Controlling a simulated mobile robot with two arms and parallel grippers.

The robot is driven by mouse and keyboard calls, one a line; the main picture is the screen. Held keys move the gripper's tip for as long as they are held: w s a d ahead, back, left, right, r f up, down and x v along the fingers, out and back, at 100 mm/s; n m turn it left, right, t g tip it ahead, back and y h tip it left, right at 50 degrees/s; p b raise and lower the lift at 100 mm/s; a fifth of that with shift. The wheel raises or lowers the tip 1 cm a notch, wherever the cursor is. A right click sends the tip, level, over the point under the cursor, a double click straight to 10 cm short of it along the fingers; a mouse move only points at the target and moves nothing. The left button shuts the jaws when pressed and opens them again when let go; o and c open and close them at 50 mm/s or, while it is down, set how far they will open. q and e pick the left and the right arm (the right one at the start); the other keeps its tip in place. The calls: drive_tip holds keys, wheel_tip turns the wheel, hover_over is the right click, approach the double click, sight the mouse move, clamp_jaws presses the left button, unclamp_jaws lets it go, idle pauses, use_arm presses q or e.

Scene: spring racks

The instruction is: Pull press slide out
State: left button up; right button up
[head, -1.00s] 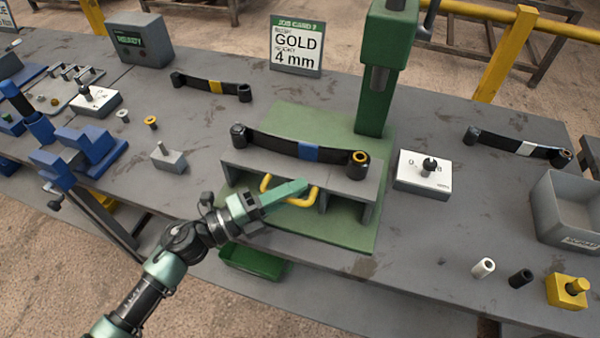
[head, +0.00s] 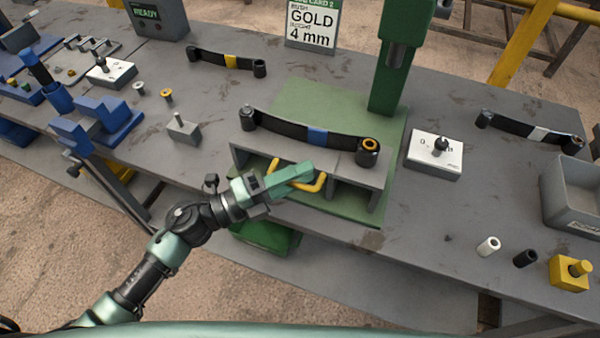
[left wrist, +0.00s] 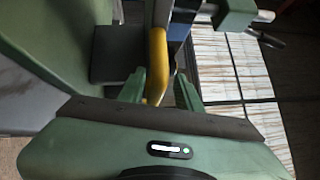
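The press slide (head: 350,174) is a grey bench-like carriage on the press's green base plate (head: 385,196). It bears a black leaf spring (head: 285,128) with a blue band and a gold bush in its right eye. A yellow bar handle (head: 318,184) is on the slide's front. My left gripper (head: 300,174) is at this handle, with its fingers around the bar. In the left wrist view the yellow handle (left wrist: 157,65) runs between the two green fingers (left wrist: 160,90), which appear shut on it; exact contact is hard to see. My right gripper is not in view.
The green press column and ram (head: 398,60) stand behind the slide. A white-topped block (head: 435,155) is to its right, and a green bin (head: 265,236) sits below the bench edge in front. Blue fixtures (head: 100,130) are at left. A grey bin (head: 572,198) is at right.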

use_arm(q)
drive_tip(key=shift+w+f, duration=0.1)
drive_tip(key=shift+f, duration=0.05)
drive_tip(key=r+b+v, duration=0.1)
drive_tip(key=b+v, duration=0.1)
drive_tip(key=v, duration=0.5)
drive_tip(key=shift+a+f+b, duration=0.3)
drive_tip(key=shift+f+b, duration=0.05)
drive_tip(key=shift+f, duration=0.15)
drive_tip(key=shift+s+a, duration=0.1)
drive_tip(key=shift+s, duration=0.15)
